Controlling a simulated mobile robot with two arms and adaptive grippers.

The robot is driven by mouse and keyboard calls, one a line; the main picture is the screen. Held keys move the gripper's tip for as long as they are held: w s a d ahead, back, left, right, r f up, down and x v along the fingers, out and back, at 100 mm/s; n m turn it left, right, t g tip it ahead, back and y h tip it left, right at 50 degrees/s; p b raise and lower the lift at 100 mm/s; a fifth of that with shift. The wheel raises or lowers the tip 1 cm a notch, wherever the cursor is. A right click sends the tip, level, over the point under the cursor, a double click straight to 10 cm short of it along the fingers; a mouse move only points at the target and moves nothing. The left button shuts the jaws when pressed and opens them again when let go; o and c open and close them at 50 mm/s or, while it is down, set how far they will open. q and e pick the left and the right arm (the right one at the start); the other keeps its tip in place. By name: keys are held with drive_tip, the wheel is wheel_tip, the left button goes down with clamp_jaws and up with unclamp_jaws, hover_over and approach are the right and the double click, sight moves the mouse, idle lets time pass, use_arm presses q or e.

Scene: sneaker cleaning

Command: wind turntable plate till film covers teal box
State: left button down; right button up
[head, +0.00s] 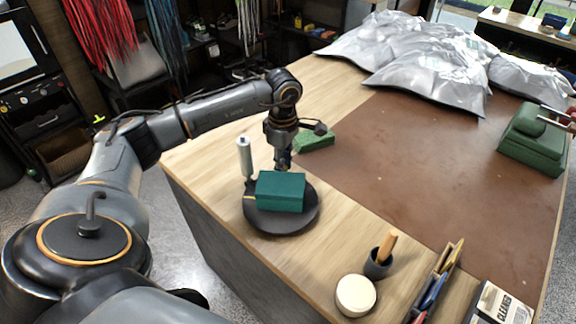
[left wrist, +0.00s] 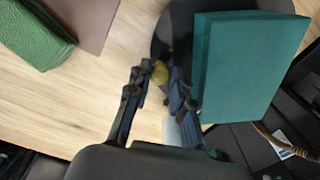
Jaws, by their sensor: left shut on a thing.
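The teal box (head: 281,191) lies on the dark round turntable plate (head: 287,224). No film can be made out on the box faces that show. A pale grey upright roll (head: 244,158), likely the film, stands at the plate's left edge. My left gripper (head: 283,163) reaches down at the plate's far edge, behind the box. In the left wrist view the fingers (left wrist: 157,76) are shut on a small yellowish knob (left wrist: 160,72) at the plate's rim, beside the teal box (left wrist: 245,65). The roll is partly hidden there (left wrist: 172,131).
A green block (head: 315,141) lies just behind the gripper. A brown mat (head: 400,165) covers the table's middle, with silver bags (head: 430,75) behind. A brush cup (head: 377,262), a round white-topped jar (head: 355,295) and a tool holder (head: 436,285) stand at the front.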

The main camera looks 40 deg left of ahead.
use_arm(q)
drive_tip(key=shift+s+a+r+n+b, duration=0.1)
drive_tip(key=shift+s+a+n+b, duration=0.35)
drive_tip(key=shift+n, duration=0.4)
drive_tip(key=shift+s+a+n+b, duration=0.25)
drive_tip(key=shift+a+n, duration=0.3)
drive_tip(key=shift+n, duration=0.3)
drive_tip(key=shift+s+a+n, duration=0.1)
drive_tip(key=shift+s+n, duration=0.05)
drive_tip(key=shift+n, duration=0.15)
drive_tip(key=c, duration=1.4)
unclamp_jaws()
drive_tip(key=shift+c, duration=0.2)
wheel_tip(320, 180, up, 12)
